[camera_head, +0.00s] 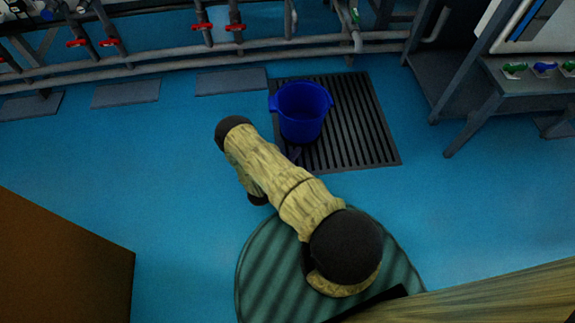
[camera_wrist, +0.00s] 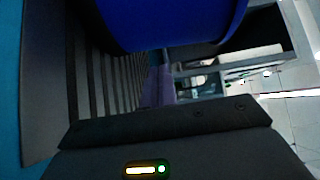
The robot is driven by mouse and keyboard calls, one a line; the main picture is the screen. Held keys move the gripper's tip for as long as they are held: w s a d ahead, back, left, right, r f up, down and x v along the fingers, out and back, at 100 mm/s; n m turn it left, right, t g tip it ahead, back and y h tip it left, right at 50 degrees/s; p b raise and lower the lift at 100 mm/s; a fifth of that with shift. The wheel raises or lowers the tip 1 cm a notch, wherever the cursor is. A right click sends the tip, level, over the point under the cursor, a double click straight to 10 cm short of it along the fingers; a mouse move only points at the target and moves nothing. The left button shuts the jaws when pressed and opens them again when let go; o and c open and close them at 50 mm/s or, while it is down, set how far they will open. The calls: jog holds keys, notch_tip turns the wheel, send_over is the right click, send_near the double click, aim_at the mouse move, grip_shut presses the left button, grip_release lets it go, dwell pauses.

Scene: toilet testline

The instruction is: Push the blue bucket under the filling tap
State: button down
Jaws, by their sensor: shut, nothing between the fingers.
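The blue bucket (camera_head: 301,112) stands upright on the left back part of a dark slatted floor grate (camera_head: 362,125) in the head view. A grey pipe with a green handle, likely the filling tap (camera_head: 357,42), hangs at the back, to the right of the bucket and behind the grate. My gripper (camera_head: 295,154) is low at the near side of the bucket, mostly hidden by my arm. In the wrist view the bucket (camera_wrist: 165,22) fills the top, close to my shut, empty gripper (camera_wrist: 158,88). I cannot tell whether they touch.
Grey pipes with several red valve handles (camera_head: 202,26) run along the back. A metal-legged table (camera_head: 500,75) with small coloured items stands at right. A brown box-like block (camera_head: 60,265) is at lower left. The blue floor (camera_head: 120,165) at left is clear.

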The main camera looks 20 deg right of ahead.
aim_at(302, 136)
jog(key=w, duration=0.1)
jog(key=w+d+b, duration=0.1)
jog(key=w+b, duration=0.1)
jog(key=shift+d+f, duration=0.25)
jog(key=shift+d, duration=0.1)
jog(key=shift+w+d+r+b, duration=0.15)
jog(key=shift+w+r+b, duration=0.1)
jog(key=shift+w+b, duration=0.3)
jog(key=shift+w, duration=0.15)
